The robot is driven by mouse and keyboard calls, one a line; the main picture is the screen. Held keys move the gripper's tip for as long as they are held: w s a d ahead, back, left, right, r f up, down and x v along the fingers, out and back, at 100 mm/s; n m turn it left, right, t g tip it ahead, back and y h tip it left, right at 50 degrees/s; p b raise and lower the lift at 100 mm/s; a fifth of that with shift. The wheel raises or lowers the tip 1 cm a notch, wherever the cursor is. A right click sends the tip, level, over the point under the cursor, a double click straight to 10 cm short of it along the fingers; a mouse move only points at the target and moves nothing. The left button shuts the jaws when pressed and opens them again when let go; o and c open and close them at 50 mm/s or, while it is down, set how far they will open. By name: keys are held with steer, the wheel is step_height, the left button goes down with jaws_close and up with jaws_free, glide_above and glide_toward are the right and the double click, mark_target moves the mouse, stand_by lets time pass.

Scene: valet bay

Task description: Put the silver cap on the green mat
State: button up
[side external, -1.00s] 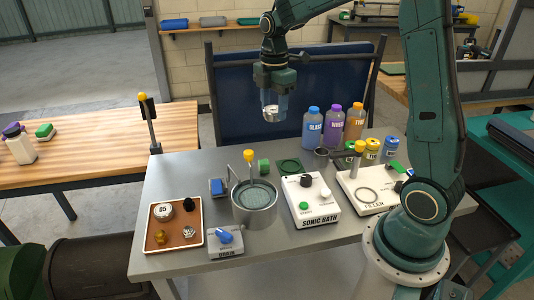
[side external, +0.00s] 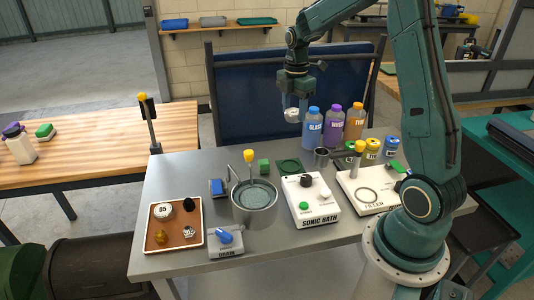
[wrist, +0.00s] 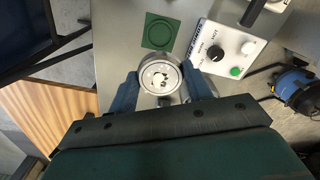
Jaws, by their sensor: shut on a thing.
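The green mat (side external: 288,166) is a dark green square with a ring mark, flat on the table behind the sonic bath. In the wrist view the mat (wrist: 160,20) shows just above the cap, and its ring area is bare.
The sonic bath (side external: 310,203) stands in front of the mat. Several bottles (side external: 334,125) stand behind. A round basin (side external: 255,212) and a brown tray (side external: 160,242) are further left.

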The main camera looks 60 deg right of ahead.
glide_above(291, 167)
step_height(291, 167, down, 14)
steer(key=shift+w+r, duration=0.1)
steer(key=shift+r, duration=0.15)
steer(key=shift+f, duration=0.1)
steer(key=shift+f, duration=2)
steer(key=shift+f, duration=0.1)
steer(key=o, duration=1)
steer(key=shift+c, duration=0.2)
step_height(291, 167, up, 12)
